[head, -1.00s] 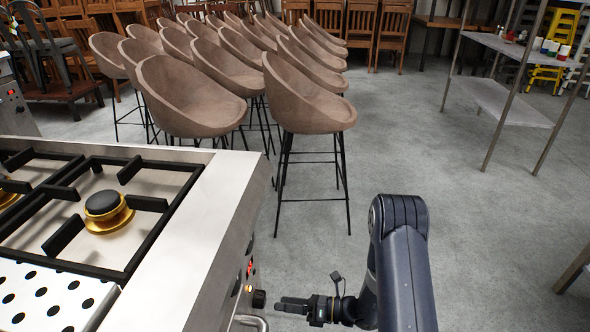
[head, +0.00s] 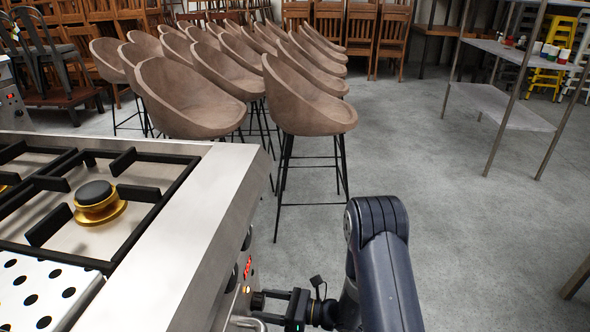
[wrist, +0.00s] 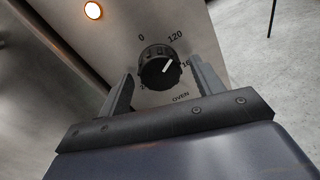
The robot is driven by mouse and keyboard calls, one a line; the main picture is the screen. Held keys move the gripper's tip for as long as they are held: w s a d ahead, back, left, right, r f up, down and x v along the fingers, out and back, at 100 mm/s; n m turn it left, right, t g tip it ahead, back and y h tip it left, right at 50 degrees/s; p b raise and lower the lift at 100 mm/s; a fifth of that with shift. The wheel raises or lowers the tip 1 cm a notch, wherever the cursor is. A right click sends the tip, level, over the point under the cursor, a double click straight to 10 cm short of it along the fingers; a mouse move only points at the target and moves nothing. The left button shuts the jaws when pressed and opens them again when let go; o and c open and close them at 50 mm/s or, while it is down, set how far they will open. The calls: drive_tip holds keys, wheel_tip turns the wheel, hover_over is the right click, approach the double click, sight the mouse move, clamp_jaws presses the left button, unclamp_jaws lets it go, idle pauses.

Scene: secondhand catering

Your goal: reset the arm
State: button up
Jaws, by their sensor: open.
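My gripper (head: 277,301) is at the front panel of the steel stove, low in the head view. In the wrist view its two fingers (wrist: 160,90) are apart, one on each side of a black oven knob (wrist: 159,68). The knob has a white pointer line, with "0", "120" and "OVEN" printed around it. I cannot tell whether the fingers touch it. In the head view the knob (head: 258,301) shows between the jaws. My arm (head: 382,255) reaches in from the bottom, bent at the elbow.
The stove (head: 165,225) fills the lower left, with a burner (head: 97,203) and a polka-dot item (head: 38,293) on top. An oven handle (head: 248,322) lies close below the gripper. Bar stools (head: 300,100) stand behind.

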drive_tip(key=n+b, duration=0.3)
drive_tip(key=n, duration=0.2)
drive_tip(key=shift+f, duration=0.15)
drive_tip(key=s+d+p, duration=0.1)
drive_tip(key=d+p, duration=0.1)
drive_tip(key=d, duration=0.6)
drive_tip(key=shift+s, duration=0.35)
drive_tip(key=shift+d, duration=0.1)
